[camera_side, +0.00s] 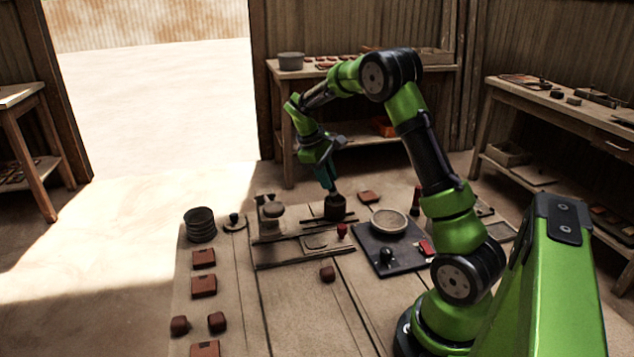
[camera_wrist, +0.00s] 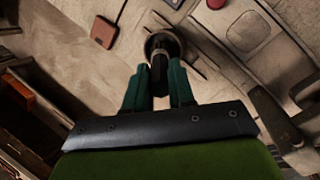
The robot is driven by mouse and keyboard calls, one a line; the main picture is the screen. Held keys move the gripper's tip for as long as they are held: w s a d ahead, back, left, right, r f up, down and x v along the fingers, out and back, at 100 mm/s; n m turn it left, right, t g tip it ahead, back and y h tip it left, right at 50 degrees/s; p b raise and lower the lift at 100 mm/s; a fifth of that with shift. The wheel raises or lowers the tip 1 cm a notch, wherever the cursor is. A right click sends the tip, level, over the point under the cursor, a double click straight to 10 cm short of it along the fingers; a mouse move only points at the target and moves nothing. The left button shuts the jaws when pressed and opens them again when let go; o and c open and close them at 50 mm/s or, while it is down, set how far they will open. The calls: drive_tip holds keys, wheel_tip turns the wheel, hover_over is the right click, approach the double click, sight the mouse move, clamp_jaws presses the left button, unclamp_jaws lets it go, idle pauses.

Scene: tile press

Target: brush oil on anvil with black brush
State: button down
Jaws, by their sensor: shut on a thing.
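My gripper (camera_side: 327,180) points down over a dark round pot (camera_side: 337,209) on the workbench. In the wrist view, my gripper's teal fingers (camera_wrist: 159,82) are shut on the dark handle of the black brush (camera_wrist: 158,66). The brush's lower end reaches the mouth of the pot (camera_wrist: 151,41); its bristles are hidden, and I cannot tell how deep they sit. A pale plate with an oval outline (camera_side: 317,242), possibly the anvil, lies in front of the pot. It shows at the upper right of the wrist view (camera_wrist: 248,31).
A red knob (camera_side: 342,230) stands close beside the plate. A dark board with a round pale dish (camera_side: 388,221) lies to the right. Stacked dark rings (camera_side: 200,224) and red-brown tiles (camera_side: 203,286) are at the left. The bench's front middle is mostly clear.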

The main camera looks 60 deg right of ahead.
drive_tip(key=shift+f, duration=0.6)
idle(1.1)
drive_tip(key=shift+r, duration=3.6)
drive_tip(key=shift+s+a+f+m, duration=0.15)
drive_tip(key=shift+s+a+m, duration=0.1)
drive_tip(key=shift+m, duration=0.15)
drive_tip(key=a+r, duration=0.2)
drive_tip(key=a, duration=1.6)
drive_tip(key=w+d, duration=0.2)
drive_tip(key=d, duration=0.6)
drive_tip(key=shift+n, duration=0.3)
drive_tip(key=shift+a+f, duration=0.1)
drive_tip(key=shift+f, duration=2.3)
